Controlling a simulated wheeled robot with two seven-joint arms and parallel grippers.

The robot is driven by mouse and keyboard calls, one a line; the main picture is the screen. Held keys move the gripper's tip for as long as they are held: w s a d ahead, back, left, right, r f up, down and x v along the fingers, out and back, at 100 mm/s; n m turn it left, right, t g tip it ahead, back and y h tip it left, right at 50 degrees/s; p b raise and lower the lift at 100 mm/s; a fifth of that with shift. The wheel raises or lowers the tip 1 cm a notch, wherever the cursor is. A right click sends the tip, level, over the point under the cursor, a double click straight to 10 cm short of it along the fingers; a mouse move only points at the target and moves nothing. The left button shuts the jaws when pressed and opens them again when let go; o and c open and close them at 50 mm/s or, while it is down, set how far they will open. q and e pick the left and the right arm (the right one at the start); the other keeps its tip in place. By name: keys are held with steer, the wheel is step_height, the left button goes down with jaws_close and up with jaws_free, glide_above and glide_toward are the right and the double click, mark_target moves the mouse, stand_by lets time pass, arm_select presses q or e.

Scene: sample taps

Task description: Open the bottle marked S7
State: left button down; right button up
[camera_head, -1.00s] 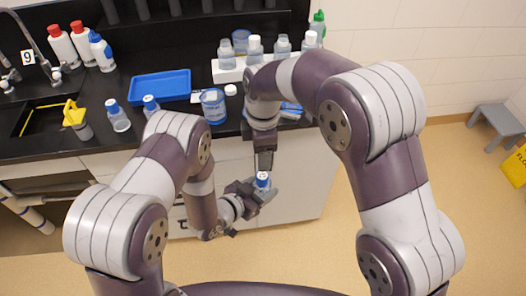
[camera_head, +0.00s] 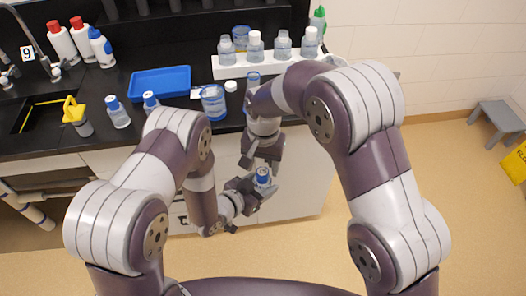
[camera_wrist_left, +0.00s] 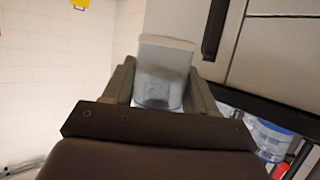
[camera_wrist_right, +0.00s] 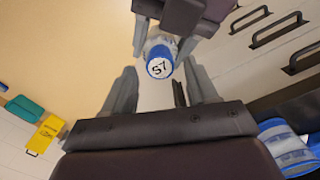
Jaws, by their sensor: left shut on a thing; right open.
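The bottle marked S7 (camera_head: 263,177) is clear with a blue cap, and my left gripper (camera_head: 257,186) is shut on its body, in front of the counter. In the left wrist view the clear bottle (camera_wrist_left: 164,72) sits between the fingers. In the right wrist view the blue cap (camera_wrist_right: 160,62) with S7 on its white top is on the bottle. My right gripper (camera_head: 261,160) is open just above the cap. In its own view its fingers (camera_wrist_right: 160,88) stand either side of the line to the cap, apparently not touching it.
White cabinet fronts (camera_head: 297,190) are close behind the grippers.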

steer(key=shift+f, duration=0.9)
jaws_close()
steer(key=n, duration=0.3)
steer(key=shift+n, duration=0.4)
steer(key=n, duration=0.6)
steer(key=shift+n, duration=0.3)
steer(key=shift+r, duration=0.2)
steer(key=shift+r, duration=0.95)
